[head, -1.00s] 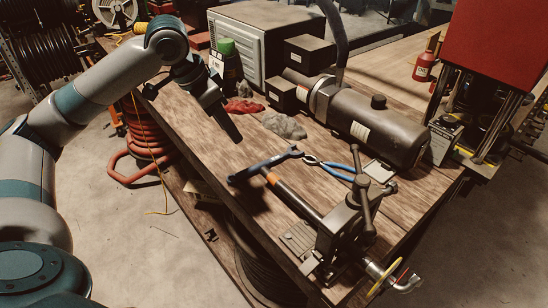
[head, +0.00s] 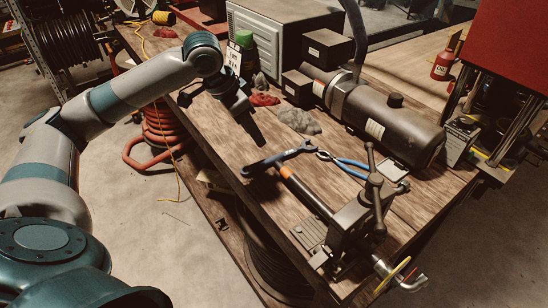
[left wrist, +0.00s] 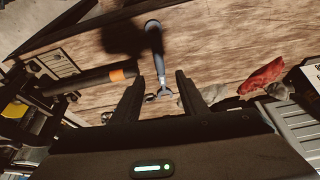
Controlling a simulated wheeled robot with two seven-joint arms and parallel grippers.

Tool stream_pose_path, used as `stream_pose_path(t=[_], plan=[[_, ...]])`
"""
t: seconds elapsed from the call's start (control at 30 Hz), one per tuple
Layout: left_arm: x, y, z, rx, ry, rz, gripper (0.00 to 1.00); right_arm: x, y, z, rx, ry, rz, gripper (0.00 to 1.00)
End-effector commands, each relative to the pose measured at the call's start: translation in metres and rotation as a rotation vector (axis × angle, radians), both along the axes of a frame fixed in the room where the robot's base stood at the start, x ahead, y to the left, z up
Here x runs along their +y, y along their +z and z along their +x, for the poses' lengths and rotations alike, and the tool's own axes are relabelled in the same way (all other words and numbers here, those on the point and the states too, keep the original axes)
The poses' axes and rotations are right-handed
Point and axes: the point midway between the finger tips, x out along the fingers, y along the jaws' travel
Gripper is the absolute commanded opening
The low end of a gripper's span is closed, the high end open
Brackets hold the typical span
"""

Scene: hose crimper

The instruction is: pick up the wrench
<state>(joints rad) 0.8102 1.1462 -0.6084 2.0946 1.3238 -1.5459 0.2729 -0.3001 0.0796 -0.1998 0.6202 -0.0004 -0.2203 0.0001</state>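The wrench (head: 276,160) is dark with blue and lies on the wooden bench, left of the blue-handled pliers (head: 345,162). My left gripper (head: 258,138) hangs above the bench, just up and left of the wrench in the head view, apart from it. In the left wrist view the two fingers (left wrist: 158,78) are spread and empty. The wrench (left wrist: 156,48) shows between and beyond them, its grey jaw end towards the gripper. The height of the fingers above it is hard to judge. My right gripper is not in view.
A crimper (head: 352,228) with a T-shaped handle and an orange-banded tube (head: 305,190) stands near the wrench. A grey rag (head: 299,121), a red rag (head: 264,99) and a dark cylinder tank (head: 390,128) are behind. The bench's left edge is close to the wrench.

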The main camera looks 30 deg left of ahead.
Motion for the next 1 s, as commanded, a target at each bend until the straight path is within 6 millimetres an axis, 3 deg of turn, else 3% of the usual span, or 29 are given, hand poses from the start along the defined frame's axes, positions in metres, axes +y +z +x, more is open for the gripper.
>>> stream_pose_path(t=[0.2, 0.4, 1.0], plan=[[-0.008, -0.035, 0.012, 0.005, 0.000, -0.001, 0.40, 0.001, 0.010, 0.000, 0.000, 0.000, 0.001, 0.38], [-0.011, -0.054, 0.019, 0.001, 0.000, 0.000, 0.40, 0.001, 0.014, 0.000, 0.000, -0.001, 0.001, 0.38], [-0.014, -0.068, 0.024, 0.003, 0.002, 0.001, 0.40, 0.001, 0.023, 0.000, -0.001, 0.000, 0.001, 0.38]])
